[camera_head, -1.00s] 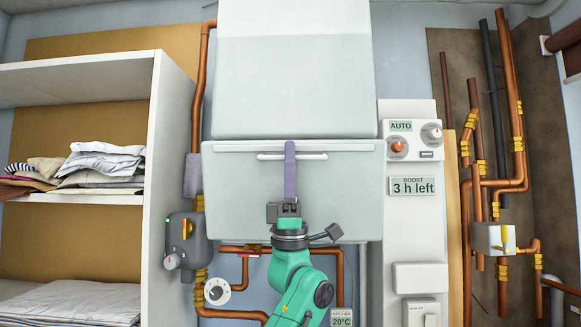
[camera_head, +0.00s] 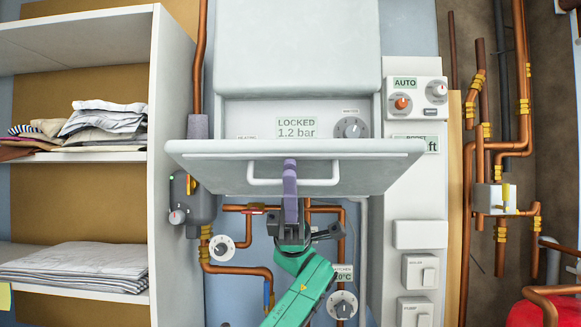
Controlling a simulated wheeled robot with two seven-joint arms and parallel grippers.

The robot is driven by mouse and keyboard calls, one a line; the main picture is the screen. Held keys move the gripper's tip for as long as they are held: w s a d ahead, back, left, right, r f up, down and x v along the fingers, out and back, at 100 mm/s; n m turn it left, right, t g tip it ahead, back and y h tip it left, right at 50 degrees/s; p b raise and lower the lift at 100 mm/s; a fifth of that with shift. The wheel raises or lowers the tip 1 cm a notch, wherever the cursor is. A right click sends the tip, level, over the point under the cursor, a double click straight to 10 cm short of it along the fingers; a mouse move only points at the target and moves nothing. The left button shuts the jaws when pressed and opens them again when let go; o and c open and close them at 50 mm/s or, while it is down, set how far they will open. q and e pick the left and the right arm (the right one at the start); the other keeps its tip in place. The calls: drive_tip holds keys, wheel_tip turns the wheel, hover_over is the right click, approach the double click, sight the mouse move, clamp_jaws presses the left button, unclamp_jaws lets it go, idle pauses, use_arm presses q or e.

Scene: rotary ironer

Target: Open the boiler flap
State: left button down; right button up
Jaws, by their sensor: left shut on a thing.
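The boiler flap (camera_head: 225,170) is swung down and outward from the white boiler (camera_head: 295,48), leaning toward me with its top edge away from the body. Behind it a recessed panel shows a display (camera_head: 297,128) reading "LOCKED 1.2 bar" and a grey knob (camera_head: 351,128). My left gripper (camera_head: 290,178) is shut on the flap's white bar handle (camera_head: 322,182), its purple fingers at the middle of the bar. The flap's lower edge shows behind the arm. My right gripper is not in view.
A white shelf (camera_head: 170,60) with folded cloths stands to the left. A control panel (camera_head: 414,165) is right of the boiler, partly covered by the flap's right end. Copper pipes (camera_head: 235,270) run below, with a small dial (camera_head: 222,249).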

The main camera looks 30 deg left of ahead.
use_arm(q)
drive_tip(key=shift+s+f+b, duration=0.1)
drive_tip(key=shift+f+b, duration=1)
drive_tip(key=shift+f, duration=0.65)
drive_tip(key=c, duration=1.2)
unclamp_jaws()
